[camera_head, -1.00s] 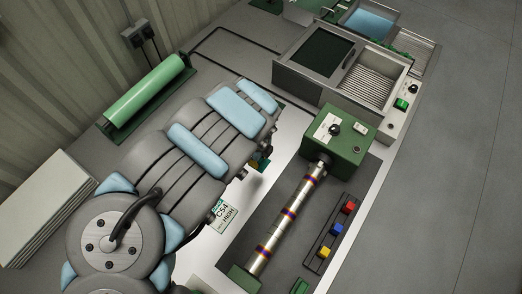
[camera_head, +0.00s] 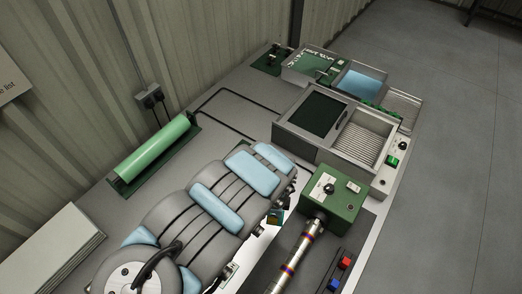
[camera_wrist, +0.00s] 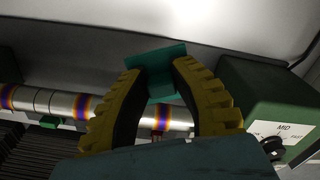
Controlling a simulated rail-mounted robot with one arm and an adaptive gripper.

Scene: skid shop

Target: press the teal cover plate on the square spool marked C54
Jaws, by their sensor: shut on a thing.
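My gripper (camera_wrist: 157,72) is shut on a teal cover plate (camera_wrist: 158,54), held between its yellow ribbed fingers in the wrist view. In the head view a small teal piece (camera_head: 276,216) shows at the end of my arm, left of the green box; the fingers are mostly hidden there. A silver pipe (camera_wrist: 40,101) with purple and orange bands runs behind the fingers in the wrist view, and it also shows in the head view (camera_head: 293,262). No C54 marking can be read now, and I cannot make out the square spool.
A green control box (camera_head: 333,195) with a dial stands right of my arm's end. A grey machine with a ribbed bay (camera_head: 371,147) is behind it. A green roller (camera_head: 152,148) lies at left. Red and blue blocks (camera_head: 339,274) sit beside the pipe.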

